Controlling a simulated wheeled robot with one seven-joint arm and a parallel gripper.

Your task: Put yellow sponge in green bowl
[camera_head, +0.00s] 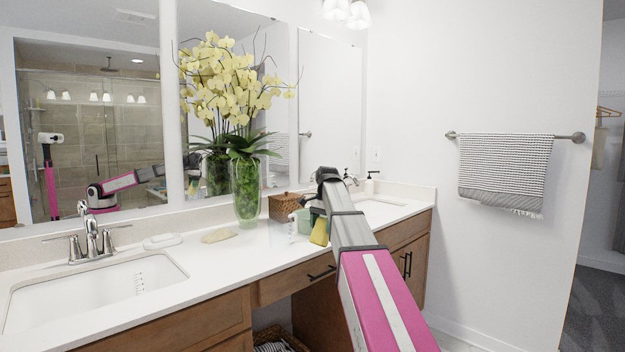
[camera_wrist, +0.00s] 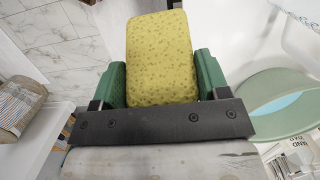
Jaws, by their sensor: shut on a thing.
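The yellow sponge (camera_wrist: 160,50) is held between the two green fingers of my gripper (camera_wrist: 161,80) in the wrist view. In the head view the sponge (camera_head: 319,232) hangs below the end of my arm, near the counter's front edge. The green bowl (camera_wrist: 283,92) is at the right of the wrist view, apart from the sponge and cut off by the picture's edge. In the head view the bowl (camera_head: 303,221) shows just left of the sponge, partly hidden by my gripper. I see no contents in the visible part of the bowl.
The white counter (camera_head: 225,262) has a glass vase (camera_head: 246,192) with yellow flowers, a wicker box (camera_head: 284,206), a beige bar (camera_head: 219,236) and a white soap dish (camera_head: 162,241). Sinks lie at both ends. The counter's front stretch is clear.

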